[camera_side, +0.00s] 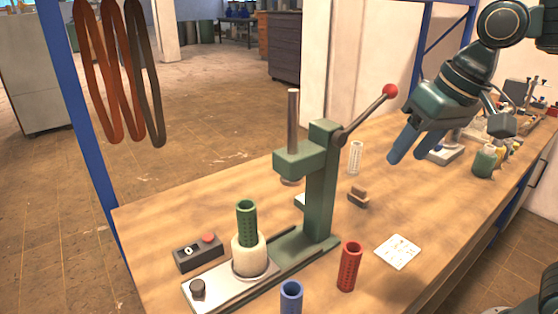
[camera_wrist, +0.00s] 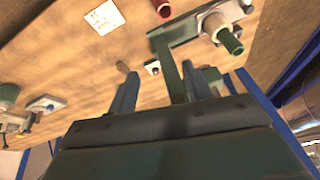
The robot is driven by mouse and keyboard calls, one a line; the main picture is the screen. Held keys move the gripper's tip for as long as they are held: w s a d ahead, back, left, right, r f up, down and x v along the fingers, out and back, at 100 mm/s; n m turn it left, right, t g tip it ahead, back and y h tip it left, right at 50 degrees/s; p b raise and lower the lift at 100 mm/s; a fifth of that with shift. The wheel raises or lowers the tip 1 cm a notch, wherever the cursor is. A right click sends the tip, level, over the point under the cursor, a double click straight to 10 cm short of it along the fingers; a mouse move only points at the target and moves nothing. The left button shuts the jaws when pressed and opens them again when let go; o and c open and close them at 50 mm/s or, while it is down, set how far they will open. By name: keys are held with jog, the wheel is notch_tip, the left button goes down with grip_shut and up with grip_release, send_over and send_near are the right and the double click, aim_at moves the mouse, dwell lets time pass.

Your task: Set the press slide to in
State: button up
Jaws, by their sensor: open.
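The green press (camera_side: 322,185) stands on the wooden bench, its red-knobbed lever (camera_side: 368,112) raised up to the right. Its metal slide plate (camera_side: 215,291) extends out in front, toward the lower left, with a dark knob (camera_side: 197,288) at its front end. On the slide sits a cream round block (camera_side: 249,255) with a green perforated tube (camera_side: 247,222) upright in it, out in front of the ram. My gripper (camera_side: 405,150) is open and empty, up in the air right of the press. In the wrist view the two fingers (camera_wrist: 158,92) are apart; the press shows beyond them, partly hidden.
A red tube (camera_side: 349,266), a blue tube (camera_side: 291,297) and a clear tube (camera_side: 355,157) stand around the press. A control box with a red button (camera_side: 198,252) sits left of the slide. A white card (camera_side: 398,251) lies on the right. Bottles (camera_side: 485,161) stand farther right.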

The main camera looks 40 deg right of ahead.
jog(key=w+a+m+g, duration=0.1)
jog(key=w+a+m, duration=0.1)
jog(key=w+a, duration=0.6)
jog(key=m+g, duration=0.3)
jog(key=m, duration=0.2)
send_over(197, 284)
notch_tip(197, 284, down, 13)
jog(key=shift+h, duration=0.3)
jog(key=shift+f, duration=0.1)
notch_tip(197, 284, down, 14)
jog(key=shift+r, duration=0.15)
grip_shut()
